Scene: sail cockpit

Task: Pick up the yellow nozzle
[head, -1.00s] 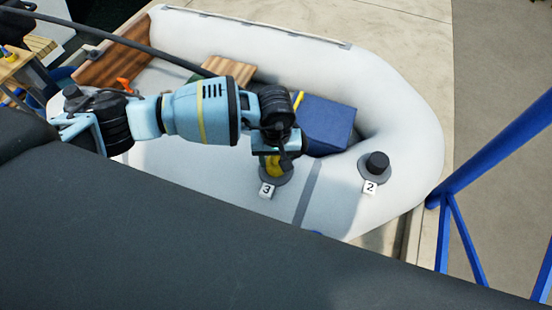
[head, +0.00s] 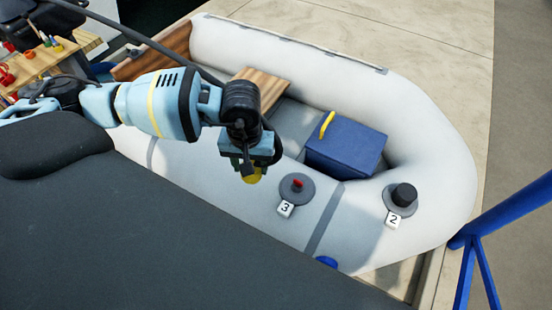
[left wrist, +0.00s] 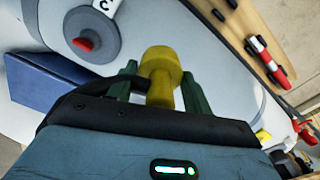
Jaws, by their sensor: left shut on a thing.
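The yellow nozzle (left wrist: 162,72) is between the green fingers of my left gripper (left wrist: 158,88) in the left wrist view. The gripper is shut on it. In the head view my left gripper (head: 248,172) points down over the white boat's near tube, and a small part of the nozzle (head: 253,176) shows below the fingers. The nozzle is apart from the grey valve marked 3 (head: 297,189), which has a red centre and lies to its right. The rest of the nozzle is hidden by the gripper in the head view. My right gripper is not in view.
The white inflatable boat (head: 440,140) holds a blue box (head: 345,148) with a yellow handle and a wooden seat (head: 262,86). A valve marked 2 (head: 404,196) with a black cap is at right. A wooden bench with tools (head: 40,65) stands at far left. Blue posts (head: 510,217) are at right.

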